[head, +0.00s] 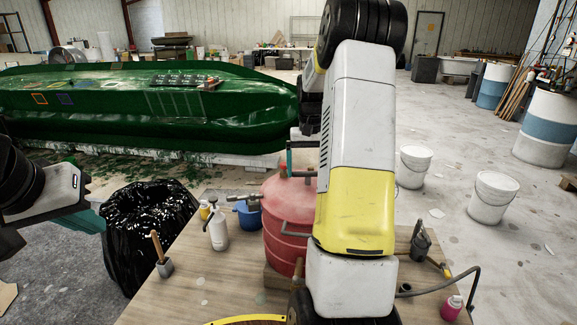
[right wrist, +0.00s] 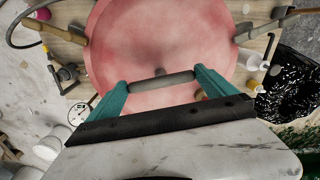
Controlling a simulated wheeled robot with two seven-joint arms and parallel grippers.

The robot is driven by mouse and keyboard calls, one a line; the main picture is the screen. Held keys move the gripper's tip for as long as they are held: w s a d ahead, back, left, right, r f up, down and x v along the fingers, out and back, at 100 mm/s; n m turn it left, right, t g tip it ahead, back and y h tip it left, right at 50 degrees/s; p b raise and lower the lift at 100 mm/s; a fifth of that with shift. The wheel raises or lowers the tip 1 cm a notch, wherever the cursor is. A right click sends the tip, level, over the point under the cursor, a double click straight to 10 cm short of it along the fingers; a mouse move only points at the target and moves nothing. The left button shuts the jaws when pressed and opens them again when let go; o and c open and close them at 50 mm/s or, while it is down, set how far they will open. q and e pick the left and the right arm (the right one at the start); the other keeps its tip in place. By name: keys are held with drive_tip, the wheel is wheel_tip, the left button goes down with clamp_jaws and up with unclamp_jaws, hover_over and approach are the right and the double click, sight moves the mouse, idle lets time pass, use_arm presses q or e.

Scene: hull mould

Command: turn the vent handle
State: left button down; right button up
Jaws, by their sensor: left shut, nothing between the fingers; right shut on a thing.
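The red pressure pot (head: 280,218) stands on the wooden table; my right arm hides its right side in the head view. It fills the top of the right wrist view (right wrist: 160,40). The vent handle, a short grey bar (right wrist: 160,84), lies above the pot's lid between the teal fingers of my right gripper (right wrist: 162,86), which is shut on it. In the head view only one teal finger of this gripper (head: 290,157) shows clearly. My left gripper (head: 92,221) is at the left, shut and empty, away from the pot, beside the black bag.
A black bin bag (head: 150,225) stands left of the table (head: 205,290). A white bottle (head: 217,230), a blue cup (head: 247,218) and a brush in a pot (head: 163,262) stand left of the red pot.

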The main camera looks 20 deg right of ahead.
sight(308, 172)
drive_tip(key=shift+m, duration=1.2)
drive_tip(key=o, duration=1)
wheel_tip(308, 172, up, 8)
drive_tip(key=shift+f, duration=0.25)
drive_tip(key=shift+r, duration=0.2)
